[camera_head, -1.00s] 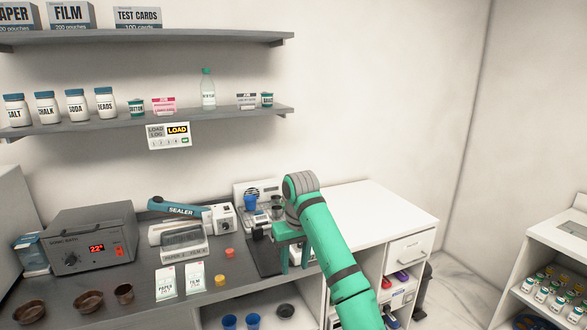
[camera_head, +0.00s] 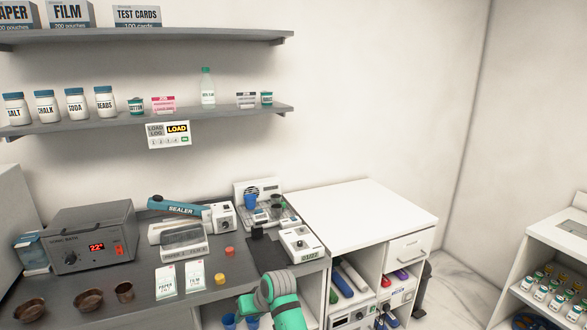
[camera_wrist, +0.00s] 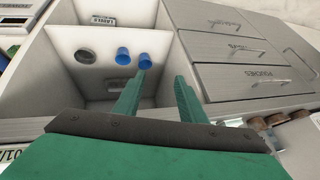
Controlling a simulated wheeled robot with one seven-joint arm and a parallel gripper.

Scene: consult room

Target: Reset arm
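My arm (camera_head: 275,296) shows low in the head view, in front of the counter's front edge. The wrist view shows my gripper (camera_wrist: 161,76) with its two green fingers apart and nothing between them. Past the fingers is an open shelf compartment (camera_wrist: 75,55) with two blue cups (camera_wrist: 134,58) and a grey round dish (camera_wrist: 86,55). The fingers look apart from the cups, though the exact distance is hard to tell. In the head view the fingers are mostly hidden by my arm.
A white cabinet top (camera_head: 365,215) at right is clear. Grey drawers (camera_wrist: 230,60) show in the wrist view.

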